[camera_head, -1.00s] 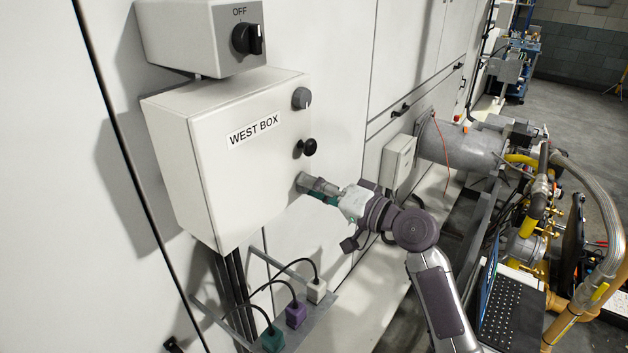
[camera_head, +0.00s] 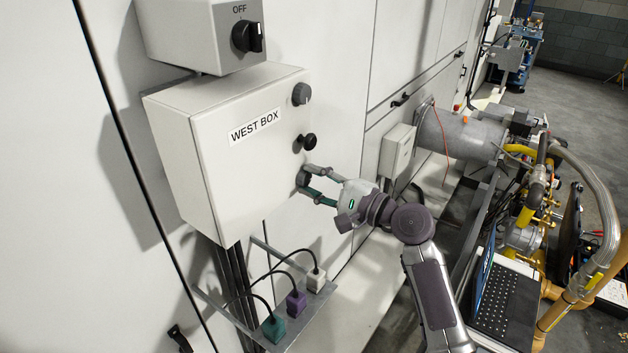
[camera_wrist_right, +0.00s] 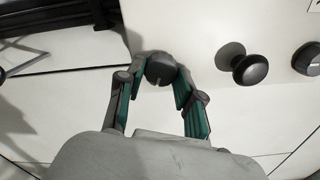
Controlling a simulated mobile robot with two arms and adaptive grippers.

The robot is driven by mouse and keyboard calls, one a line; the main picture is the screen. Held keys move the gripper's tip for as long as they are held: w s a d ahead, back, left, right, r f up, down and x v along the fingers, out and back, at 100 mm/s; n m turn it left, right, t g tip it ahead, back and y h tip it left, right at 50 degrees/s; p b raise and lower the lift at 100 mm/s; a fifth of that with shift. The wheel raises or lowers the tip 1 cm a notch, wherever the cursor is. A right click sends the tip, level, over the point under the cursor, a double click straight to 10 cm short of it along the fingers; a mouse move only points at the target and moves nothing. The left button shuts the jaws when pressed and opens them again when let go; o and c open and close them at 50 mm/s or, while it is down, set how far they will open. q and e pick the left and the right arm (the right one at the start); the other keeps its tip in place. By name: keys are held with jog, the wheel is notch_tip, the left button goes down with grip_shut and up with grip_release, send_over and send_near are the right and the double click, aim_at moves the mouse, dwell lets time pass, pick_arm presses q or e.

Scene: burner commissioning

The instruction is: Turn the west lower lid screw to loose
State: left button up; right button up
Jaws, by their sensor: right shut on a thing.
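The west box (camera_head: 235,155) is a light grey wall box labelled WEST BOX. A grey round knob (camera_head: 301,94), the upper screw, and a black mushroom-shaped knob (camera_head: 307,142) sit along its right edge. The lower lid screw (camera_wrist_right: 160,70) is a dark grey round knob near the box's lower right corner. My right gripper (camera_head: 306,178) reaches it from the right, with its fingers on either side of it. In the right wrist view the gripper (camera_wrist_right: 160,76) is shut on the lower screw, which is largely hidden in the head view. My left gripper is not in view.
An OFF switch box (camera_head: 205,35) is above the west box. Below it, green, purple and white plugs (camera_head: 296,303) with black cables sit on a bracket. A laptop (camera_head: 500,300) and yellow pipes are at right.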

jog(key=m, duration=0.7)
jog(key=shift+f, duration=0.1)
jog(key=m, duration=0.6)
jog(key=shift+s+a+f, duration=0.1)
jog(key=shift+s, duration=0.05)
jog(key=shift+m, duration=0.4)
jog(key=o, duration=1.1)
jog(key=shift+o, duration=0.2)
jog(key=shift+s+d, duration=0.1)
jog(key=shift+d, duration=0.15)
jog(key=v, duration=1.1)
jog(key=shift+s, duration=0.15)
